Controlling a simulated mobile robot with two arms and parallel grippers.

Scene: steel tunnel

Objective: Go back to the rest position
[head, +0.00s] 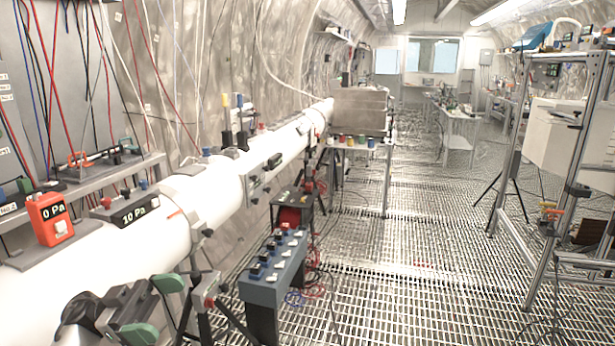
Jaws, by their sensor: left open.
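My left gripper (153,308) is at the bottom left of the head view. Its two green-tipped fingers are apart and nothing shows between them. It is in front of the long white pipe (235,185) that runs from the lower left into the distance. I cannot tell whether it touches the pipe. My right gripper is not in view.
A blue-grey switch box (275,268) stands close to the right of my gripper. A metal frame (545,240) stands at right. The grating floor (415,270) between is mostly clear.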

